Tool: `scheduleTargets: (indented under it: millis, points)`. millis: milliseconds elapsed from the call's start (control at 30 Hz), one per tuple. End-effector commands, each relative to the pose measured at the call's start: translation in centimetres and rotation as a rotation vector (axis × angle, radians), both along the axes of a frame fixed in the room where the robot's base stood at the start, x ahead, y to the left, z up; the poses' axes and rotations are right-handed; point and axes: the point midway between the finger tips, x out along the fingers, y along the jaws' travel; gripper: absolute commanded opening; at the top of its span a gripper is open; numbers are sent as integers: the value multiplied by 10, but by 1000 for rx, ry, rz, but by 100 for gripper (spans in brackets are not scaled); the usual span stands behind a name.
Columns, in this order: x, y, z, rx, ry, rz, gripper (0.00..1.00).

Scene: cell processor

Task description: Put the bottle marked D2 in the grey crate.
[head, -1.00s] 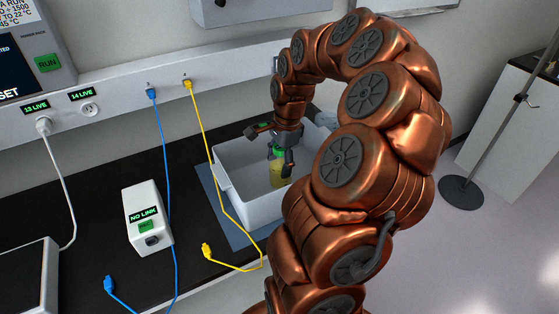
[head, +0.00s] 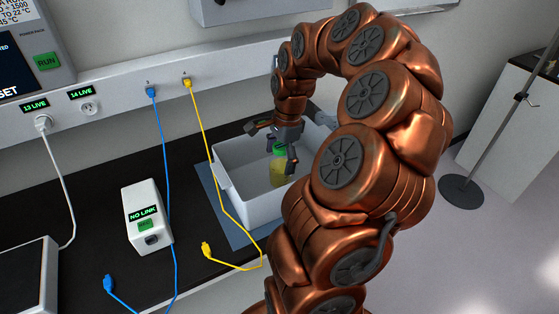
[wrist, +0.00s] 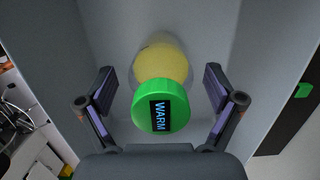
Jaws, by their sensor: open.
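A bottle with yellow contents (head: 277,174) and a green cap stands, looking upright, inside the grey crate (head: 232,197). In the wrist view the bottle's green cap (wrist: 178,92) has a label reading WARM, and the yellow body (wrist: 160,62) shows beyond it. I see no D2 mark; the label on its side, if any, is hidden or too small to read. My gripper (head: 285,155) is over the crate at the bottle's cap. In the wrist view its fingers (wrist: 158,88) are open, one on each side of the cap, with gaps between them and it.
The crate stands on a blue mat (head: 236,237) on the black bench. A yellow cable (head: 201,130) hangs across the crate's left side. A white NO LINK box (head: 135,235) and a blue cable (head: 166,190) lie to the left. The wall rail runs behind.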

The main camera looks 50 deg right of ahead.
Motion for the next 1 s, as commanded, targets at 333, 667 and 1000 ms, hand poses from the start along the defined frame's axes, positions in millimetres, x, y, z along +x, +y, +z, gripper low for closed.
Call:
scheduleTargets:
  millis: [333, 667, 1000]
  points:
    - [-1, -7, 46, -3, -6, -1, 92]
    - [-3, -13, 85, -2, -6, -1, 92]
    - [-4, -15, 108, -1, -3, 2, 92]
